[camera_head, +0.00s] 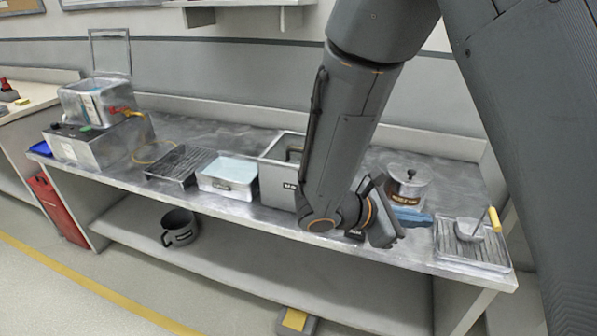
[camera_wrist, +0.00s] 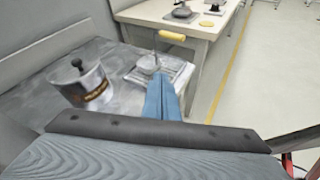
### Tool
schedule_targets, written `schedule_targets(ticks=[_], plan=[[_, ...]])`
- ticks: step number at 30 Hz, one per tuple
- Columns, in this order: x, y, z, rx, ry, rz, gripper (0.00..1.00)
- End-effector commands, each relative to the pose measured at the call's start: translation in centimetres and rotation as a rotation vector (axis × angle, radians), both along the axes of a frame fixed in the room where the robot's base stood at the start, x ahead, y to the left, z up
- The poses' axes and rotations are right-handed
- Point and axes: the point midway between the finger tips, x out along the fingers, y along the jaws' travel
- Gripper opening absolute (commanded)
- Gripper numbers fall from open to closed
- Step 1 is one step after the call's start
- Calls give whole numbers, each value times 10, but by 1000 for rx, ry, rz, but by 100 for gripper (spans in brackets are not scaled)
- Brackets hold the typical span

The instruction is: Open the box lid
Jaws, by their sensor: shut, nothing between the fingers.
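A grey metal box (camera_head: 273,185) with a dark label stands mid-bench in the head view, partly hidden behind my arm. My gripper (camera_head: 425,218), with blue fingers, is to the right of this box, over the bench's front part, and points right. Its fingers also show in the wrist view (camera_wrist: 163,98), shut and empty. The box is not in the wrist view.
A lidded metal pot (camera_head: 408,187) stands behind my gripper. A ribbed tray (camera_head: 470,258) with a yellow-handled tool (camera_head: 494,219) lies at the bench's right end. Left of the box are a pale-topped tray (camera_head: 228,190), a dark rack (camera_head: 178,165) and a metal apparatus (camera_head: 95,145).

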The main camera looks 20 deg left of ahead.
Motion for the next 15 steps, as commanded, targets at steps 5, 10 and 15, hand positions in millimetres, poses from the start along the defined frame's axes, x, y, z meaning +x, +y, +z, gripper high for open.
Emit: schedule_targets(ticks=[5,10,15], plan=[[47,149,-4,-312,-139,517,0],[37,264,-6,-460,-301,836,0],[23,311,-6,-507,-379,961,0]])
